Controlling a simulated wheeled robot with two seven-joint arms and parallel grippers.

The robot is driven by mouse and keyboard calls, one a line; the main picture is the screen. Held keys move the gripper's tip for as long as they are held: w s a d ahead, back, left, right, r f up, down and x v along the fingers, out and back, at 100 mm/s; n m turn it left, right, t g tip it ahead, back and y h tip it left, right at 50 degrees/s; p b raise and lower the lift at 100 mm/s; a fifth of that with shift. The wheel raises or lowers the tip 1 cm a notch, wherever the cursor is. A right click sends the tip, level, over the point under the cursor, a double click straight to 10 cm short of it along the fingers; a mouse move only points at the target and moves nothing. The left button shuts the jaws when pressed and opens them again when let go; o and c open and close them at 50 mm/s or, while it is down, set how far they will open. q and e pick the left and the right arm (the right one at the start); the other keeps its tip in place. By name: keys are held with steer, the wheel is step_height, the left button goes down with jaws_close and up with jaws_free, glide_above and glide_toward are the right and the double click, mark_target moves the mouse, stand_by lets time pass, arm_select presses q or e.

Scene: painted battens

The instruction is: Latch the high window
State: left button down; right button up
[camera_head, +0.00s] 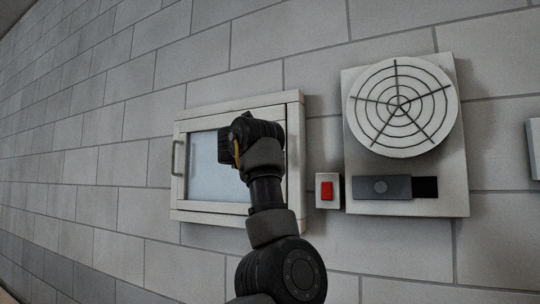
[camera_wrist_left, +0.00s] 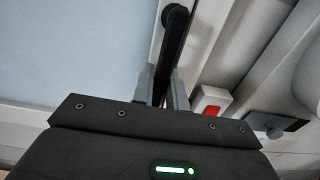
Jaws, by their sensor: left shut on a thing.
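The window (camera_head: 240,112) has a pale frame and a blue-grey pane (camera_head: 204,165), which also shows in the left wrist view (camera_wrist_left: 70,45). A grey pull handle (camera_head: 178,158) is on its left edge. My left gripper (camera_head: 232,145) is in front of the window's right part and covers its latch side in the head view. In the left wrist view, its grey fingers (camera_wrist_left: 163,90) are shut on a black latch handle (camera_wrist_left: 175,30), a bar running up between them. I cannot tell whether the window sits flush in its frame. My right gripper is not in view.
Right of the window, a small box with a red switch (camera_head: 327,190) is on the block wall. Beside it is a panel (camera_head: 358,120) with a round fan grille (camera_head: 404,106) and a dark grey slider (camera_head: 382,187). The wall left of the window is bare.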

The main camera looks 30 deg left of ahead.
arm_select(q)
steer(key=shift+f, duration=0.1)
stand_by(0.4)
steer(key=c, duration=1.4)
jaws_free()
steer(key=shift+d, duration=0.1)
steer(key=s+d+b, duration=0.1)
steer(key=s+b, duration=1)
steer(key=b, duration=0.2)
steer(key=shift+d, duration=0.2)
steer(key=shift+w, duration=0.1)
